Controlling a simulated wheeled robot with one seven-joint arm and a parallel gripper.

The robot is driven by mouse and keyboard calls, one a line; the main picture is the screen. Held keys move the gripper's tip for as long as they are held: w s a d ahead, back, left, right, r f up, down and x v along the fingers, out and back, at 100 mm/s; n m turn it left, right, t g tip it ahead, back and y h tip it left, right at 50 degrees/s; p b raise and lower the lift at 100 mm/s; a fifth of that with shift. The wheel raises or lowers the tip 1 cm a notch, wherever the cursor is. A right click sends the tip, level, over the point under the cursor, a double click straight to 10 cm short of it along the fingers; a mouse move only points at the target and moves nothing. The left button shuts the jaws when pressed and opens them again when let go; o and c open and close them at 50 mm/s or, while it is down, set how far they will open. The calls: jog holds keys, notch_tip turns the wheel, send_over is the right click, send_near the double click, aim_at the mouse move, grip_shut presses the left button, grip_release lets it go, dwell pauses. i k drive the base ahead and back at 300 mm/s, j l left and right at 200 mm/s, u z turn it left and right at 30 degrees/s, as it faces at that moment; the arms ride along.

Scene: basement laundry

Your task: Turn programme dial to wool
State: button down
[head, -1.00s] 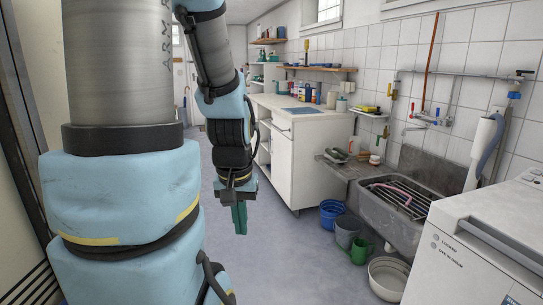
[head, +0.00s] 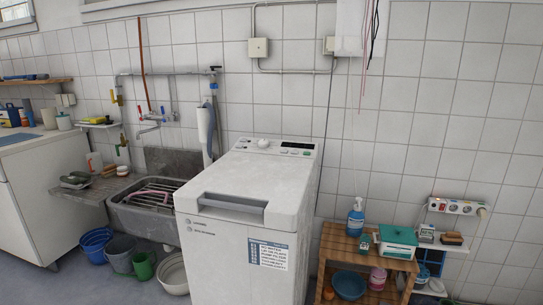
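A white top-loading washing machine (head: 232,215) stands in the middle of the head view, with a grey handle (head: 232,205) at the front of its lid. A raised control panel (head: 280,148) runs along the back of its top. A pale round dial (head: 263,143) sits on the panel, left of a small dark display (head: 297,146). The dial's markings and its setting are too small to read. My gripper is out of view now.
A stone sink (head: 146,212) with a rack stands left of the machine, with buckets (head: 97,243) and a basin (head: 174,273) on the floor. A wooden shelf unit (head: 345,243) stands on the right, with a blue bottle (head: 355,218) and a green-white box (head: 397,241).

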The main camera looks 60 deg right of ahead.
aim_at(264, 144)
jog(key=i+l, duration=0.3)
jog(key=i, duration=0.2)
jog(key=i+l, duration=0.3)
jog(key=i, duration=0.2)
jog(key=i+l+z, duration=0.1)
jog(key=i+l, duration=0.15)
jog(key=i, duration=0.2)
jog(key=i+l+z, duration=0.1)
jog(key=i, duration=0.4)
jog(key=i+l+z, duration=0.1)
jog(key=i+l, duration=0.15)
jog(key=i, duration=0.2)
jog(key=i+l+z, duration=0.1)
jog(key=i, duration=0.4)
jog(key=z, duration=1.8)
jog(key=i+j, duration=0.05)
